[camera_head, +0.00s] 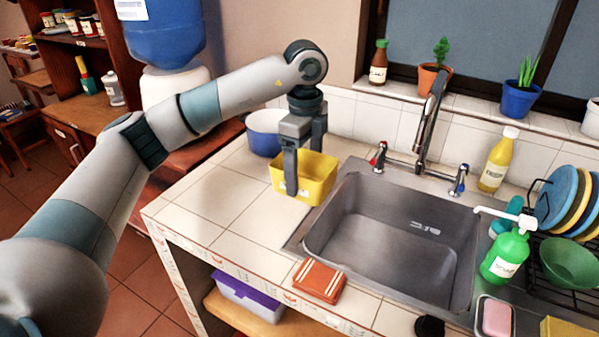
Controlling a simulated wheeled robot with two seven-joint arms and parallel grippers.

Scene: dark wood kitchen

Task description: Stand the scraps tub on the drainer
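The yellow tub (317,183), which looks like the scraps tub, appears upright on the tiled counter, left of the sink. My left gripper (305,165) points down over it with its fingers wide apart. One finger is in front of the tub's near side; the other goes down at the far side, its tip hidden. I cannot tell whether they press on the tub. A dark wire drainer (549,250) stands at the right edge, holding several plates (556,195) and a green bowl (571,262). My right gripper is not in view.
The steel sink (400,235) lies between tub and drainer, with a tall tap (432,125) behind it. A green soap bottle (506,255) and yellow bottle (497,160) stand near the drainer. A blue-white pot (265,132) is behind the tub; a brown cloth (320,281) lies in front.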

